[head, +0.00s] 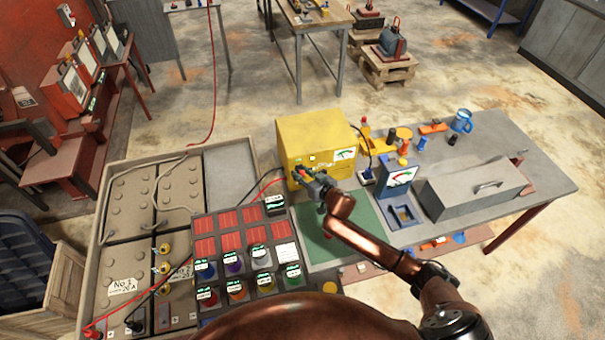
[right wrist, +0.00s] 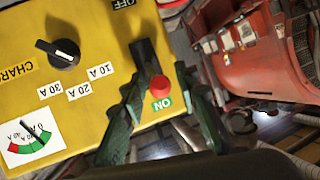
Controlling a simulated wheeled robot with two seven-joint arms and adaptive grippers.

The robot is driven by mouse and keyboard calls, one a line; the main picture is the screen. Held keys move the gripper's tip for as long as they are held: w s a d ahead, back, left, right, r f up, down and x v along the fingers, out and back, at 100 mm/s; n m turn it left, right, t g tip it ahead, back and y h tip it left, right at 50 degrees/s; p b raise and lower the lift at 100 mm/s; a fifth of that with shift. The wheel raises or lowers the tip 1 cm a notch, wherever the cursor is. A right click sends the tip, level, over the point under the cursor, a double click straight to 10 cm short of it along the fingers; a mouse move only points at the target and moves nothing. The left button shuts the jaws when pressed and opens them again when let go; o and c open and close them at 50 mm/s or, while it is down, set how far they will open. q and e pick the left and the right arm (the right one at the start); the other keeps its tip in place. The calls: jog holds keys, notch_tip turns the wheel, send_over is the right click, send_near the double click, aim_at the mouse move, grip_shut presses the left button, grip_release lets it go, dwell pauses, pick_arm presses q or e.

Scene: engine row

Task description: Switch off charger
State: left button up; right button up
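The yellow charger (head: 305,131) stands on the bench, and its front panel (right wrist: 100,30) fills much of the right wrist view, upside down. A black lever switch (right wrist: 147,59) with a red tip (right wrist: 160,87) sits between the OFF label (right wrist: 124,3) and the ON label (right wrist: 163,103). The red tip lies towards ON. My right gripper (head: 303,176) is at the panel. In the right wrist view its green fingers (right wrist: 160,84) stand apart, one on each side of the lever, with gaps visible. My left gripper is not in view.
A rotary knob (right wrist: 58,53) and a gauge (right wrist: 33,141) are on the same panel. Red and black cables run left from the charger. A blue meter (head: 400,178) and a grey toolbox (head: 475,187) stand to the right. Batteries (head: 128,203) and labelled colored pots are on the left.

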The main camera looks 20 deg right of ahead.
grip_shut()
dwell(0.3)
jog(key=shift+a+f, duration=0.1)
jog(key=shift+f, duration=0.05)
pick_arm(q)
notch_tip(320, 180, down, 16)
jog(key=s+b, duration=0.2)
jog(key=b, duration=1.4)
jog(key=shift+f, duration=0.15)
pick_arm(e)
jog(key=f+t, duration=0.1)
jog(key=t, duration=0.1)
jog(key=s+f+n+t+y, duration=0.1)
jog(key=t, duration=0.2)
jog(key=shift+f, duration=0.1)
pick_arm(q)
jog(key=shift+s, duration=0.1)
